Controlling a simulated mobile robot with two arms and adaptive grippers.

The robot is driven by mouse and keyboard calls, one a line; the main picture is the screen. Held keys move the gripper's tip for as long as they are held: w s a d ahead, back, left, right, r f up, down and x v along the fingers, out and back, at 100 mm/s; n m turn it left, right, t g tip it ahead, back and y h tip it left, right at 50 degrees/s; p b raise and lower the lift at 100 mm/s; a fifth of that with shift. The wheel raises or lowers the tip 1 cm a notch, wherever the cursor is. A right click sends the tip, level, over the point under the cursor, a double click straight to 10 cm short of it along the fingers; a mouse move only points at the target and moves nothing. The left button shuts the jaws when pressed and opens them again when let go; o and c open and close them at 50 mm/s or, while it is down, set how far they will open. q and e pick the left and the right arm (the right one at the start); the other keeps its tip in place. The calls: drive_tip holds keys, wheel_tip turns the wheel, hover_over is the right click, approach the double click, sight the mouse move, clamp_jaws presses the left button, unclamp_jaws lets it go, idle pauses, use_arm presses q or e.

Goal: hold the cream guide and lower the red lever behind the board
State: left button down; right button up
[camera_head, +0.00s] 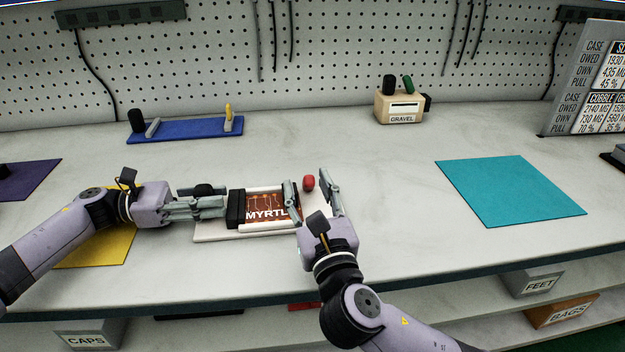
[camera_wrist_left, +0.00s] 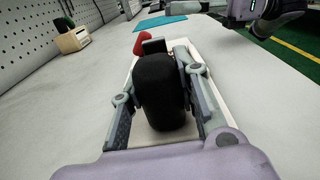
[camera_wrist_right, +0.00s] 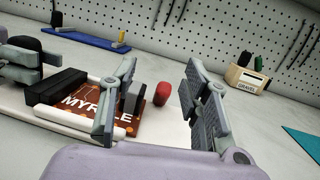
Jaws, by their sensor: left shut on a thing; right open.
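The cream guide (camera_head: 204,236) lies flat on the bench around a brown board (camera_head: 270,203) marked MYRTLE, with a black block at the board's left end. My left gripper (camera_head: 222,203) is shut on a black knob at the guide's left end; the knob (camera_wrist_left: 160,92) stands between its fingers in the left wrist view. The red lever's rounded end (camera_head: 309,183) shows behind the board's right end; it also shows in the right wrist view (camera_wrist_right: 161,95). My right gripper (camera_head: 307,180) is open, its fingers on either side of the red end in the picture; I see no contact.
A blue rack (camera_head: 190,131) and a wooden box labelled GRAVEL (camera_head: 400,106) stand at the back. A yellow mat (camera_head: 100,252) lies under my left arm, and a teal mat (camera_head: 510,190) lies clear at right. A pegboard wall closes the back.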

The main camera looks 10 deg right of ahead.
drive_tip(key=w+r+n+y, duration=0.2)
drive_tip(key=n+y, duration=0.1)
drive_tip(key=w+a+r+n+g+y, duration=0.1)
drive_tip(key=w+n+y, duration=0.1)
drive_tip(key=n+y, duration=0.1)
drive_tip(key=w+r+n+g+y, duration=0.1)
drive_tip(key=w+r+n+y, duration=0.1)
drive_tip(key=n+y, duration=0.2)
drive_tip(key=shift+w+a+r+y, duration=0.2)
drive_tip(key=shift+a+r+y, duration=0.15)
drive_tip(key=shift+y, duration=0.25)
drive_tip(key=n+g+y, duration=0.1)
drive_tip(key=n+g, duration=0.1)
drive_tip(key=n, duration=0.1)
drive_tip(key=n+g, duration=0.8)
drive_tip(key=g, duration=0.4)
approach(314, 178)
drive_tip(key=shift+h, duration=0.4)
drive_tip(key=x, duration=1)
drive_tip(key=shift+a, duration=0.1)
drive_tip(key=shift+c, duration=0.3)
clamp_jaws()
